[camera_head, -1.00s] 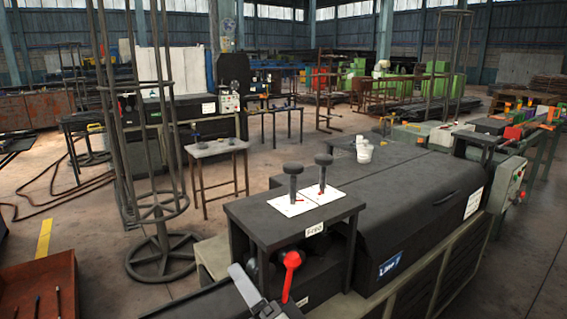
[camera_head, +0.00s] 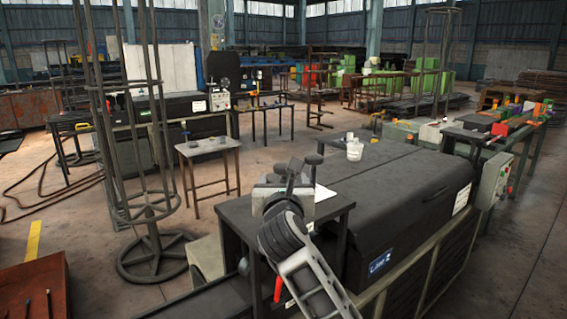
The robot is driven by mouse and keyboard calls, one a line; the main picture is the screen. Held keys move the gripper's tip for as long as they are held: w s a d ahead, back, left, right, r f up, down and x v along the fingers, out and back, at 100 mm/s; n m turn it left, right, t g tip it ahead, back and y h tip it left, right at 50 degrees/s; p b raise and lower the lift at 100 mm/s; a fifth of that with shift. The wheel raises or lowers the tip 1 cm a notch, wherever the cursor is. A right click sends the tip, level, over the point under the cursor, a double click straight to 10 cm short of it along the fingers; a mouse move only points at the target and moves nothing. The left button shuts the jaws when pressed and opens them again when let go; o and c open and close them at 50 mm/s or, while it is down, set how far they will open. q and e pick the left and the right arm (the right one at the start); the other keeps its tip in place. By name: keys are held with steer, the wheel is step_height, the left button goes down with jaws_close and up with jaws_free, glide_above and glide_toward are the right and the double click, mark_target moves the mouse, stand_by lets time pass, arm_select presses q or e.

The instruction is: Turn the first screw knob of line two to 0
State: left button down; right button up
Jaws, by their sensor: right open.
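The first screw knob (camera_head: 294,166) is dark and stands on the small black table (camera_head: 337,204) of the machine labelled Line 2. My right gripper (camera_head: 281,176) is open at this knob and covers most of it, its stem and its white dial plate. I cannot tell whether the fingers touch it. The second screw knob (camera_head: 313,160) stands just right of the gripper, with part of its white plate (camera_head: 325,192) showing. No dial reading can be made out. My left gripper is not in view.
A red-handled lever (camera_head: 278,289) is partly hidden behind my right arm. A long black machine cover (camera_head: 400,205) lies to the right, with a white cup (camera_head: 354,150) behind it. A tall wire stand (camera_head: 150,215) and a small side table (camera_head: 208,148) are on the left.

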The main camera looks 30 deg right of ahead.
mark_target(284, 163)
steer(key=x, duration=1)
steer(key=shift+w+d+r, duration=0.1)
steer(key=shift+w+d, duration=0.05)
steer(key=shift+w, duration=0.1)
steer(key=c, duration=1)
